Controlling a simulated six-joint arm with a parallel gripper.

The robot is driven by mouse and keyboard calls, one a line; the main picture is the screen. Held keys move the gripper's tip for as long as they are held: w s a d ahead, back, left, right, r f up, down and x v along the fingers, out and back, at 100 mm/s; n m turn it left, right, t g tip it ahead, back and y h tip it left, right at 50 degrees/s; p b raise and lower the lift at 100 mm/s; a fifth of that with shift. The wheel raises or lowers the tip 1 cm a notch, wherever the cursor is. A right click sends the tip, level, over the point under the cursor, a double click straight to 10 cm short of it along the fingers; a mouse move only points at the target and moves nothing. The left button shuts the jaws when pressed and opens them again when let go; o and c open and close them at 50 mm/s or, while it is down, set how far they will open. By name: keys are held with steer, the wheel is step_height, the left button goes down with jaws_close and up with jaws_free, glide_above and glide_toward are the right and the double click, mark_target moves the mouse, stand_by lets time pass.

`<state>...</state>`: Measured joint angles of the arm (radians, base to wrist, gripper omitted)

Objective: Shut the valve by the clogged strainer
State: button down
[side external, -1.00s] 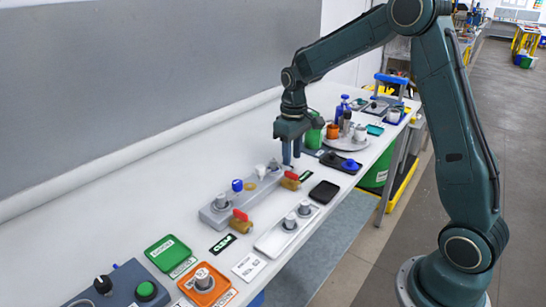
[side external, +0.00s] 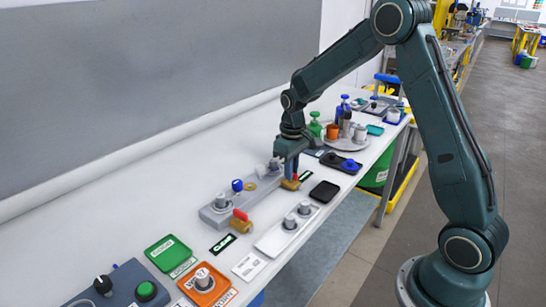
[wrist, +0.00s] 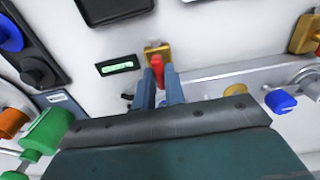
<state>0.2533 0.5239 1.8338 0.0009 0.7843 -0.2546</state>
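A grey manifold block (side external: 215,215) carries grey cylindrical strainers and two brass valves with red handles. The nearer valve (side external: 241,221) stands free; it also shows at the right edge of the wrist view (wrist: 306,34). My gripper (side external: 290,172) points down at the farther valve (side external: 290,185). In the wrist view my gripper's fingers (wrist: 159,88) stand on either side of that valve's red handle (wrist: 157,70), looking open around it. Contact cannot be told. A small black label (wrist: 118,66) with green text lies beside this valve, too small to read surely. The strainer behind the gripper is partly hidden.
A blue knob (side external: 237,185) and a brass ring sit by the manifold. A white tray with grey cylinders (side external: 290,222) and a black tray (side external: 324,191) lie in front. Green and orange trays (side external: 204,284) are nearer. A green bottle (side external: 314,124) stands behind the gripper.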

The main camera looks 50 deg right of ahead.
steer(key=shift+m, duration=0.4)
steer(key=m, duration=0.8)
steer(key=shift+m, duration=0.3)
steer(key=m, duration=0.4)
steer(key=shift+m, duration=0.3)
steer(key=shift+r+m, duration=0.1)
steer(key=shift+m, duration=1.9)
steer(key=c, duration=1.5)
jaws_free()
steer(key=shift+o, duration=0.2)
